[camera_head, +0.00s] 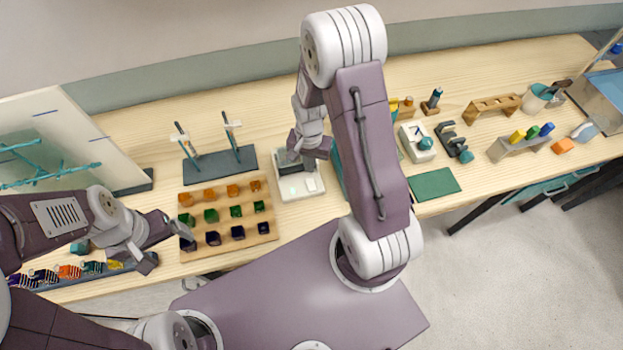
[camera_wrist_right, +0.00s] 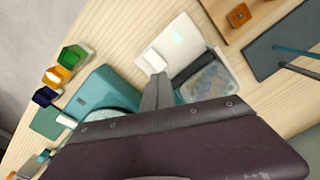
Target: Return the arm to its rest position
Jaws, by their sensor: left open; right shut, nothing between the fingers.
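My right gripper (camera_head: 304,158) hangs over the white device (camera_head: 301,188) at the middle of the bench. In the right wrist view its fingers (camera_wrist_right: 160,78) are together with nothing between them, in front of the white device (camera_wrist_right: 190,38) with its pale display and dark-edged pan. Whether they touch it I cannot tell. My right arm is bent, with its elbow high. My left gripper (camera_head: 166,246) is open and empty, just left of the wooden block tray's (camera_head: 229,247) front corner. Which arm the task means is not shown.
The wooden tray holds orange, green and dark cubes. Behind it, a dark base (camera_head: 220,165) carries two upright rods. A teal device (camera_wrist_right: 105,92) stands beside the white one. A green mat (camera_head: 434,184) lies right of my arm. A clear panel with teal branches (camera_head: 60,140) stands left.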

